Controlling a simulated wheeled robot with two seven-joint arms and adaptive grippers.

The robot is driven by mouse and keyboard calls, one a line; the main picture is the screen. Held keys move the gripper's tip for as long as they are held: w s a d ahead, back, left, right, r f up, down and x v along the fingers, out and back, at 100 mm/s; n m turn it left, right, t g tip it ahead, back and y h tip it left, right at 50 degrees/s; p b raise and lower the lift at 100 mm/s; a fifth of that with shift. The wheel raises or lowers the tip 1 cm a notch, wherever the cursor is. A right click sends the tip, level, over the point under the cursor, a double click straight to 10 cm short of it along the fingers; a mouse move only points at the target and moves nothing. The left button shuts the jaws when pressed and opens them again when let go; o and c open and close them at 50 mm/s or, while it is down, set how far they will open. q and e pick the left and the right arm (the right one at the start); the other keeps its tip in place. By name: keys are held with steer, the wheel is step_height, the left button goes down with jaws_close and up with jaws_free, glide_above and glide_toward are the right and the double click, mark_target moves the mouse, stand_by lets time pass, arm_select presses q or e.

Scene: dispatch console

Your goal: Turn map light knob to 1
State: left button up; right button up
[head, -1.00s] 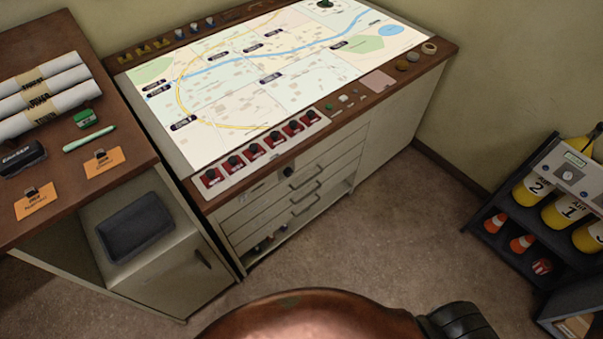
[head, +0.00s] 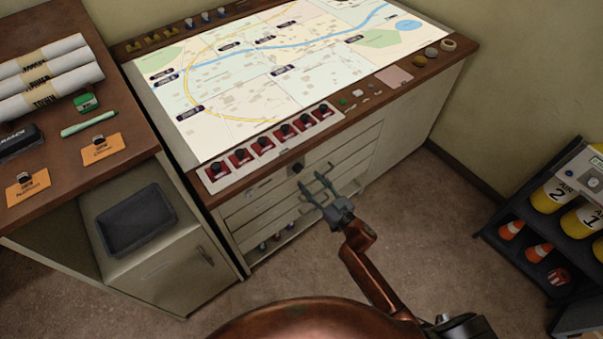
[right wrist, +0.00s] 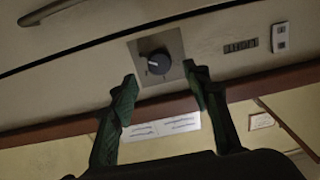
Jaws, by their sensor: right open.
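A small dark round knob (head: 297,168) sits on the front face of the map console, just under its wooden edge. In the right wrist view the knob (right wrist: 159,63) stands on a square grey plate (right wrist: 175,46), with small light marks that are too small to read. My right gripper (head: 314,179) is open in front of the console, a little below and right of the knob. In the right wrist view its two green-padded fingers (right wrist: 160,80) are spread either side of the knob's line, apart from it. My left gripper is not in view.
A row of red switches (head: 270,142) lines the console's near edge below the map (head: 260,85). Drawers with handles (head: 318,175) lie under the knob. A desk with rolled maps (head: 45,75) is at left, a rack with yellow cylinders (head: 555,193) at right. The floor between is clear.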

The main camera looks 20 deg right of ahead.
mark_target(300, 171)
steer(key=b+x, duration=0.1)
steer(key=x, duration=0.4)
steer(key=shift+w+a+f, duration=0.1)
steer(key=shift+w, duration=0.25)
steer(key=c, duration=1.2)
